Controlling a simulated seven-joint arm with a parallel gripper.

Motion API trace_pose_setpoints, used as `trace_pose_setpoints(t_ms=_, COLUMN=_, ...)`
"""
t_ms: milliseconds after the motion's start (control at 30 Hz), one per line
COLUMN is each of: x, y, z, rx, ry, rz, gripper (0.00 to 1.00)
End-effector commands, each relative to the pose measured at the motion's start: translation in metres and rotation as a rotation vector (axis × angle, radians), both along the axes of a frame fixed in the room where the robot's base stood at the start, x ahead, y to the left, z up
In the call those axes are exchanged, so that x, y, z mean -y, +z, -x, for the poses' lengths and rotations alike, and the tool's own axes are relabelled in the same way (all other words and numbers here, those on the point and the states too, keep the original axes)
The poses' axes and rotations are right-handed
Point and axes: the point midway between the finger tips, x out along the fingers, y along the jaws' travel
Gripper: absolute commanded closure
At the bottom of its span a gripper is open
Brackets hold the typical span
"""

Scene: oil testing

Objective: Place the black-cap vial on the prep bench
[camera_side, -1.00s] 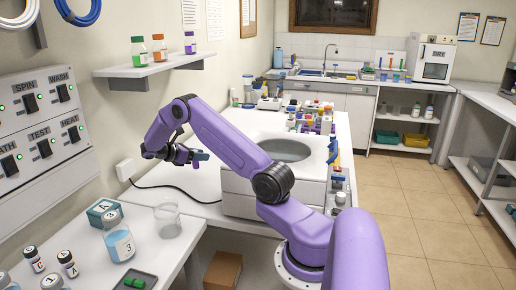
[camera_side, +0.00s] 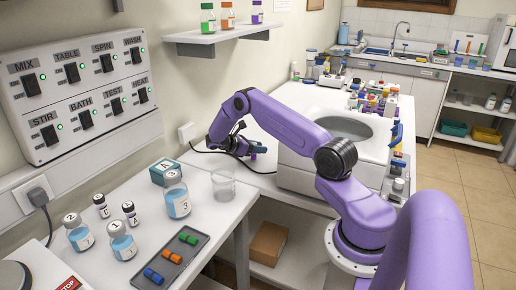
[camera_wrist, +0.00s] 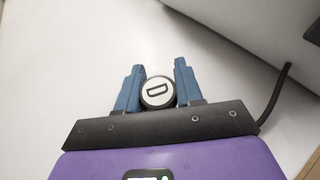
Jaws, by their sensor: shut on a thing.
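My gripper (camera_side: 257,150) is low over the white bench (camera_side: 262,183), left of the large round-topped machine. In the wrist view, its blue fingers (camera_wrist: 158,90) are shut on a round black cap with a white disc marked "D", the black-cap vial (camera_wrist: 158,92). The vial's body is hidden below the cap. I cannot tell whether its base touches the white surface. Neither bench is labelled as the prep bench. Small black-cap vials (camera_side: 129,213) also stand on the near left bench (camera_side: 75,268).
An empty glass beaker (camera_side: 223,186), a teal box (camera_side: 165,172) and liquid-filled bottles (camera_side: 175,197) stand on the near bench. A dark tray (camera_side: 172,258) holds green, orange and blue pieces. The machine (camera_side: 305,168) stands right of my gripper, and a black cord (camera_side: 215,152) runs behind it.

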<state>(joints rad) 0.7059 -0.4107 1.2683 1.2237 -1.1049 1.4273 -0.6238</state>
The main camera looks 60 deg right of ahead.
Motion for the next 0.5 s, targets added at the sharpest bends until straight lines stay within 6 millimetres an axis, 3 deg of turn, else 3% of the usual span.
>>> trace_pose_setpoints(t_ms=167, x=0.0, y=-0.0023, z=0.0002, rx=-0.001, ry=-0.001, rz=-0.001, gripper=0.93)
trace_pose_setpoints(t_ms=200, x=0.0, y=-0.0026, z=0.0002, rx=-0.001, ry=-0.001, rz=-0.001, gripper=0.58)
trace_pose_setpoints(t_ms=267, x=0.0, y=-0.0025, z=0.0003, rx=-0.001, ry=-0.001, rz=-0.001, gripper=0.39)
trace_pose_setpoints(t_ms=500, x=0.0, y=-0.0022, z=0.0003, rx=-0.001, ry=-0.001, rz=-0.001, gripper=0.39)
